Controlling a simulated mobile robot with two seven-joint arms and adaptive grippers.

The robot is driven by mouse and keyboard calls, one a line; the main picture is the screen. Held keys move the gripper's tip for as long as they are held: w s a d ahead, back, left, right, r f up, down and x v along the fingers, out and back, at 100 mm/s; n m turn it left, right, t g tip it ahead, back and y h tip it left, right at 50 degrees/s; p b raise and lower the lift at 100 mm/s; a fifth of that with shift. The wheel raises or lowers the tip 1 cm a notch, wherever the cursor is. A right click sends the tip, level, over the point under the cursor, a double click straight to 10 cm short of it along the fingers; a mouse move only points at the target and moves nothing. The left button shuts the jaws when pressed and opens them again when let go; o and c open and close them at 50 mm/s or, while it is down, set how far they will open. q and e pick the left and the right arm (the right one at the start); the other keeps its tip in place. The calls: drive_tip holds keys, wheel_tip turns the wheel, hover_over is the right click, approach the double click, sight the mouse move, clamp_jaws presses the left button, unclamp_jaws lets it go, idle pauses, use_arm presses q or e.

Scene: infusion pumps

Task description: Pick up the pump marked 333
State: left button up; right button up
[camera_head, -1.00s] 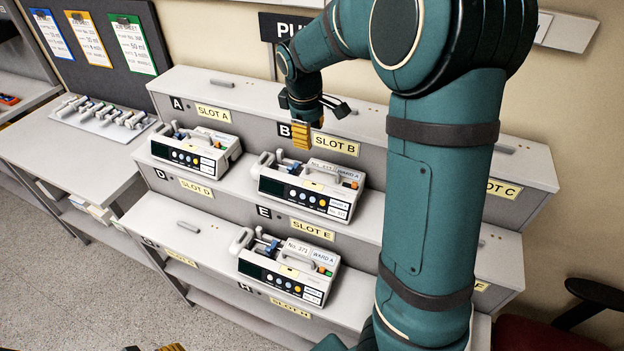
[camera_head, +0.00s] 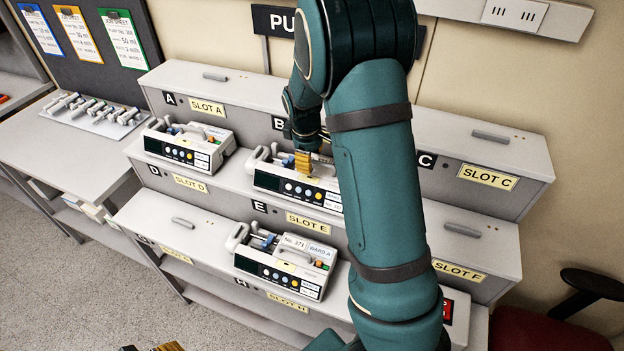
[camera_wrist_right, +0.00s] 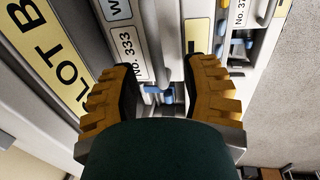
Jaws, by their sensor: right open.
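The pump marked 333 (camera_head: 268,180) is a white unit with a dark front panel on the step below the SLOT B sign. In the right wrist view its label (camera_wrist_right: 128,50) reads No. 333, and its grey carrying handle (camera_wrist_right: 152,45) lies between my fingers. My right gripper (camera_head: 303,163) is open at the pump's top, its yellow fingers (camera_wrist_right: 158,78) on either side of the handle; contact is unclear. My right arm hides the pump's right part in the head view. Only a bit of my left gripper (camera_head: 168,347) shows at the bottom edge.
A pump marked 371 (camera_head: 285,262) stands on the step below, under SLOT E. Another pump (camera_head: 190,146) stands under SLOT A. The step under SLOT C (camera_head: 470,225) looks clear. A side table (camera_head: 60,140) holds a row of syringes. A dark chair (camera_head: 560,325) is at the lower right.

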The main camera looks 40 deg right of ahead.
drive_tip(key=shift+w+d+f, duration=0.15)
drive_tip(key=shift+f, duration=0.7)
drive_tip(key=shift+r, duration=0.1)
clamp_jaws()
